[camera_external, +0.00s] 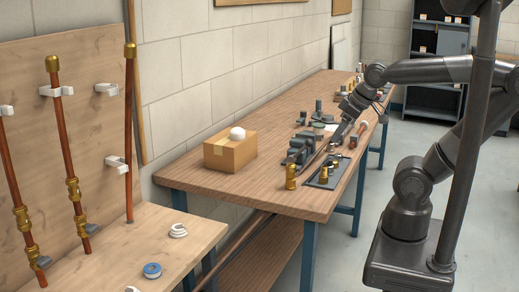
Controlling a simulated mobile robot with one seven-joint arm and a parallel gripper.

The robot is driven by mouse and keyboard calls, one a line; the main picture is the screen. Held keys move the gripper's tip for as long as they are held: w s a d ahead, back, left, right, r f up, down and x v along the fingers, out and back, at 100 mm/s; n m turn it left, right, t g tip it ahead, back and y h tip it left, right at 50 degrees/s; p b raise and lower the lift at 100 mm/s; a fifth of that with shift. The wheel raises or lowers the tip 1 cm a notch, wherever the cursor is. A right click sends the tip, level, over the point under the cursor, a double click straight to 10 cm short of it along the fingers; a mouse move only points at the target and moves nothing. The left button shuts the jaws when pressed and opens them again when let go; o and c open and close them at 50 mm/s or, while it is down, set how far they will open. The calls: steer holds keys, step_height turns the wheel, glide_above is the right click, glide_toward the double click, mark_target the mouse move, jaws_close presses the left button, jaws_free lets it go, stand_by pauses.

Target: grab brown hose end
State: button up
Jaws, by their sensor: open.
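My gripper (338,136) hangs low over the middle of the long wooden workbench (220,192), reached from the right side. Its jaws are open, and they are small in this view. A thin brown length (317,156), which may be the brown hose, runs slantwise on the bench just below and left of my gripper, close to the grey vise-like tool. Its end near the gripper is too small to make out, and I cannot tell whether the jaws touch it or surround it.
A cardboard box (230,151) with a white round item sits at the bench's left. A grey vise-like tool (299,149), brass fittings (290,176) and a dark tray (328,173) crowd the bench near my gripper. Copper pipes (67,150) stand on a panel at left. The bench's front-left is clear.

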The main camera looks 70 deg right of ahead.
steer(key=w+d+r+m+g, duration=0.2)
steer(key=w+d+m, duration=0.1)
steer(key=w+d, duration=0.5)
steer(key=m+g, duration=0.4)
steer(key=m, duration=0.2)
glide_above(331, 143)
steer(key=w, duration=0.1)
steer(key=f, duration=1.4)
steer(key=shift+d+f, duration=0.1)
steer(key=shift+d, duration=0.3)
steer(key=shift+d+f, duration=0.15)
steer(key=shift+f, duration=0.15)
steer(key=f, duration=1)
steer(key=shift+s+f, duration=0.2)
steer(key=shift+s, duration=0.1)
steer(key=c, duration=1)
